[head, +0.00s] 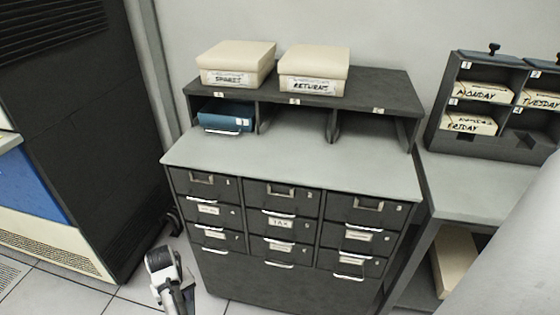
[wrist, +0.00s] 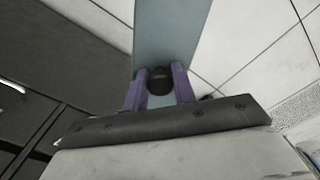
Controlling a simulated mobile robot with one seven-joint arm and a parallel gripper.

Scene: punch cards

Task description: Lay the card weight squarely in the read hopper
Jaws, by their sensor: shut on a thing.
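My gripper (wrist: 160,72) has purple fingers closed on either side of a dark round knob (wrist: 158,82) in the wrist view. The knob sits on a flat blue-grey plate (wrist: 172,30), which I take to be the card weight; its far end runs out of the top of the wrist view. In the head view my gripper (head: 186,290) is low, in front of the drawer cabinet's left side, above the floor. The weight is hard to make out there. I see nothing clearly recognisable as the read hopper.
The drawer cabinet (head: 290,163) has a clear grey top and a shelf with cubbies; a blue box (head: 226,117) fills the left one. Two cream card boxes (head: 235,58) (head: 314,64) stand above. A divided rack (head: 470,138) stands right; a black machine (head: 75,130) stands left.

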